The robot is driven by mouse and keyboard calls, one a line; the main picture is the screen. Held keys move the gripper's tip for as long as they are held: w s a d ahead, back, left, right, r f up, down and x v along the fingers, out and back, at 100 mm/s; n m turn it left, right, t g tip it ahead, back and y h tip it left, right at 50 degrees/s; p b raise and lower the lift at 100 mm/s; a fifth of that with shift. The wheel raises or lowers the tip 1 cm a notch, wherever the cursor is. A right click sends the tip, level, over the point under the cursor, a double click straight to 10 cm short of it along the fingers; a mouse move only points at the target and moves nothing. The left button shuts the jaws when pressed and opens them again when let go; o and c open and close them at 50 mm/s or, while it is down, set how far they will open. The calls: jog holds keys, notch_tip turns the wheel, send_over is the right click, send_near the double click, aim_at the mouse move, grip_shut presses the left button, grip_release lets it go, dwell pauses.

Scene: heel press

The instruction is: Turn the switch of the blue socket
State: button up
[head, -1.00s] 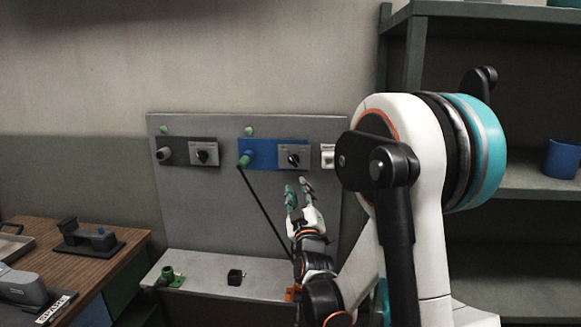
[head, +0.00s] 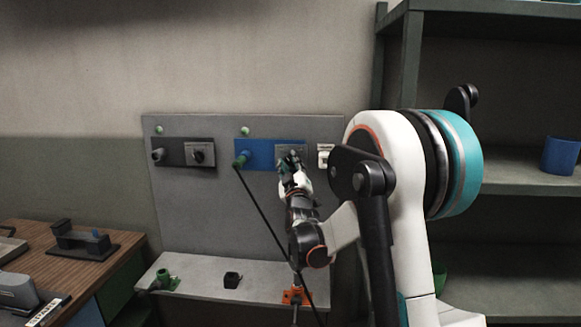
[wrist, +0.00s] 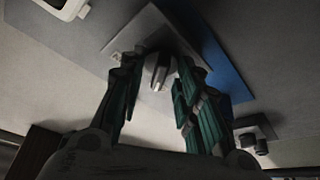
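The blue socket (head: 262,154) is on the grey wall panel, with a green plug (head: 241,159) in its left end. In the wrist view its blue plate (wrist: 228,82) shows to the right of the switch. The switch knob (wrist: 159,75) stands out from a square grey plate (wrist: 150,28). In the head view my gripper hides most of the switch. My gripper (head: 289,160) is at the switch. In the wrist view my gripper (wrist: 157,72) is open, with fingers on both sides of the knob and gaps visible. Contact cannot be told.
A black socket (head: 172,152) with its own switch (head: 201,154) is left of the blue one. A white wall fitting (head: 325,156) is close on the right. A dark cable (head: 262,216) slants down from the plug. A ledge (head: 205,282) holds a green-ended part and a black block.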

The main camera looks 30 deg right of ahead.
grip_shut()
jog(key=shift+m, duration=0.5)
jog(key=m+h, duration=0.2)
jog(key=m, duration=0.2)
jog(key=shift+a+f, duration=0.1)
jog(key=shift+a, duration=0.05)
jog(key=m+g+h, duration=0.1)
jog(key=m, duration=0.1)
jog(key=m+h, duration=0.2)
jog(key=m, duration=0.1)
jog(key=shift+w+a+m+g, duration=0.1)
jog(key=shift+m+g, duration=0.2)
jog(key=shift+g, duration=0.1)
jog(key=m+g+h, duration=0.1)
jog(key=m, duration=0.2)
jog(key=m+g+h+p, duration=0.1)
jog(key=m, duration=0.2)
jog(key=m+g+h, duration=0.1)
jog(key=m, duration=0.2)
jog(key=shift+g+p, duration=0.3)
jog(key=shift+p, duration=0.05)
jog(key=shift+m, duration=0.4)
